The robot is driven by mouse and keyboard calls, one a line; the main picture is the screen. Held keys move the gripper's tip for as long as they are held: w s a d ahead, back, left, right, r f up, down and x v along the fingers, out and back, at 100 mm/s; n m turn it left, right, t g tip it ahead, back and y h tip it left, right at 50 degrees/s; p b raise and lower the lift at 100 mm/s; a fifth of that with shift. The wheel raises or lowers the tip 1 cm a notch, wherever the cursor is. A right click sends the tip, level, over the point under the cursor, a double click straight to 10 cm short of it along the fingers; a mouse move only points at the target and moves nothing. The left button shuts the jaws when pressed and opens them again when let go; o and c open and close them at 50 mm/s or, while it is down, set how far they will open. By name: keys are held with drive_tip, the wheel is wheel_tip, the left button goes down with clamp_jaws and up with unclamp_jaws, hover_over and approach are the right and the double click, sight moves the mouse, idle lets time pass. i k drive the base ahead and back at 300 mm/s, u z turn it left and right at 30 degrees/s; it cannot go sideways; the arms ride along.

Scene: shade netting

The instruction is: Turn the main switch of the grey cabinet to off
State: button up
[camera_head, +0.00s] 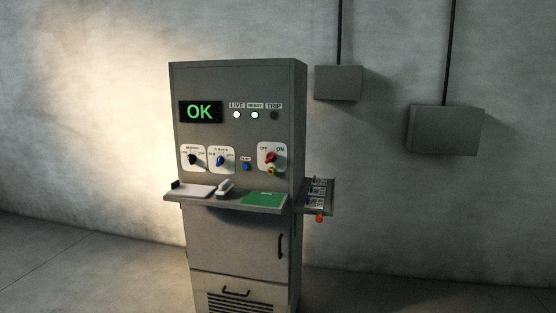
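The grey cabinet (238,80) stands upright in the middle of the view. Its main switch (270,158) is a red knob on a white plate at the right of the front panel, marked OFF at upper left and ON at upper right. Something yellow shows at the knob's lower end. The knob is too small to tell exactly which mark it points to. The display (200,111) reads OK in green. My gripper is not in view.
Black (193,159) and blue (220,160) knobs and a blue button (246,166) sit left of the switch. A shelf (214,202) juts out below, bearing a white handset-like item and a green pad. A side panel (328,204) sticks out right. Floor on both sides is clear.

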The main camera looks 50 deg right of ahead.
sight(271, 158)
drive_tip(key=z, duration=0.1)
drive_tip(key=i, duration=0.85)
drive_tip(key=u, duration=0.3)
